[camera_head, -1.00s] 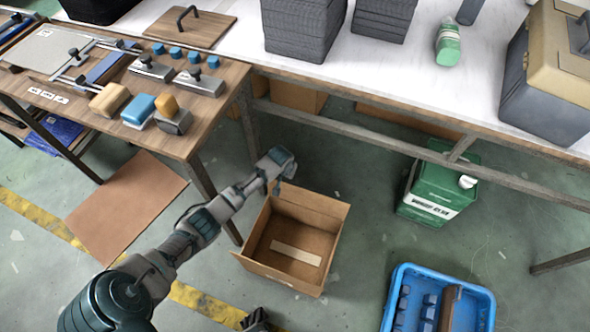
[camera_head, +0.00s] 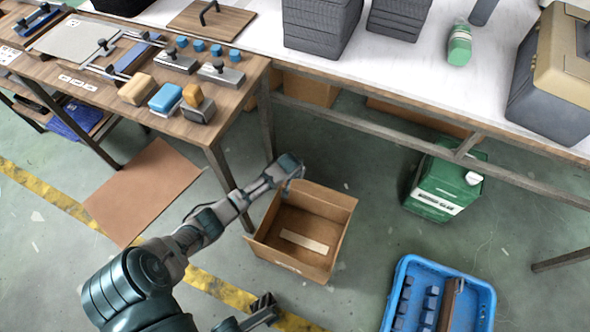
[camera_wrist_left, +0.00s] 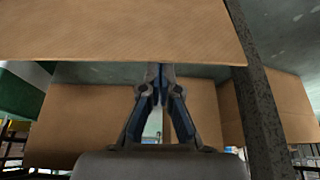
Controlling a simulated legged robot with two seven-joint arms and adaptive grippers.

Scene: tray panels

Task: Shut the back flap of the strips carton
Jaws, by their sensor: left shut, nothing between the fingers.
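The open brown carton (camera_head: 334,242) stands on the floor, with a pale strip (camera_head: 303,242) showing on its bottom. Its back flap (camera_head: 328,200) stands raised along the far side. My left gripper (camera_head: 298,174) is at the carton's back left corner, beside the flap; contact cannot be told in the head view. In the left wrist view the left gripper (camera_wrist_left: 158,72) is shut and empty, its tips close below a large cardboard panel (camera_wrist_left: 120,28). My right gripper (camera_head: 264,306) is low in the head view, in front of the carton; its fingers are unclear.
A wooden table (camera_head: 215,150) with blocks and fixtures stands left of the carton. A long white-topped bench (camera_head: 390,75) runs behind it. A green canister (camera_head: 440,190) and a blue crate (camera_head: 402,272) stand to the right. Floor between carton and crate is clear.

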